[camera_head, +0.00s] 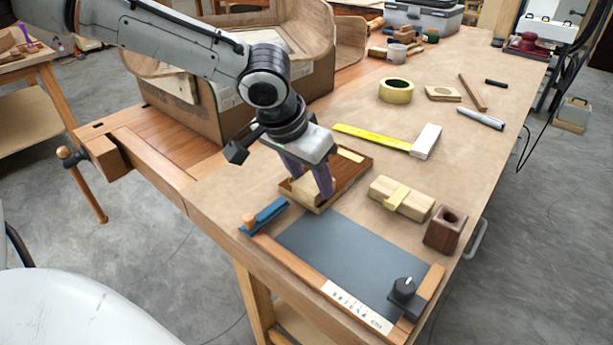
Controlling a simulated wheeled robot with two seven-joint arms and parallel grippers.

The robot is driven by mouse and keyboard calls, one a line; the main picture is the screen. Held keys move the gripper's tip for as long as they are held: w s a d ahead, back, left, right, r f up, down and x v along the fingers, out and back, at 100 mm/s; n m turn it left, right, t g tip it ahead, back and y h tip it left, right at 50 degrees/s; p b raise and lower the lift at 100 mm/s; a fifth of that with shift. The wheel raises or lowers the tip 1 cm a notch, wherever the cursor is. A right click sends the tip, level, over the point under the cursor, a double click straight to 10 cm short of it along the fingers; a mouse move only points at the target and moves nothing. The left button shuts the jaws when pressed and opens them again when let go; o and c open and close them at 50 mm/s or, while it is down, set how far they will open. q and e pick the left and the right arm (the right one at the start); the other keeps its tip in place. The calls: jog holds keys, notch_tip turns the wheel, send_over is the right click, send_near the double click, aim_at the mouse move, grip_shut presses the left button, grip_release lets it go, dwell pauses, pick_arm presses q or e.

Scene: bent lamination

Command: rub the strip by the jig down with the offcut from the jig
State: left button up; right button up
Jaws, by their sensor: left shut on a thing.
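My left gripper (311,184) reaches down over a shallow wooden tray (364,169). Its purple fingers are shut on a pale wood piece (304,190) low in the tray's near end; the fingers hide part of it, and I cannot tell whether it is lifted. Another small pale piece (351,154) lies at the tray's far end. A large curved wooden form (243,115) stands at the back left, partly behind my left arm. I cannot tell for certain which thing is the jig or which is the strip. My right gripper is not in view.
A dark board (345,262) with wooden edging lies at the bench's near edge, a blue tool (264,215) at its corner.

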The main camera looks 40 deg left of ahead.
pick_arm(q)
jog(key=shift+a, duration=0.1)
dwell(0.3)
jog(key=shift+a+p, duration=0.2)
jog(key=shift+p, duration=0.1)
jog(key=shift+a, duration=0.5)
jog(key=shift+d, duration=0.1)
jog(key=shift+d, duration=0.75)
jog(key=shift+a, duration=0.1)
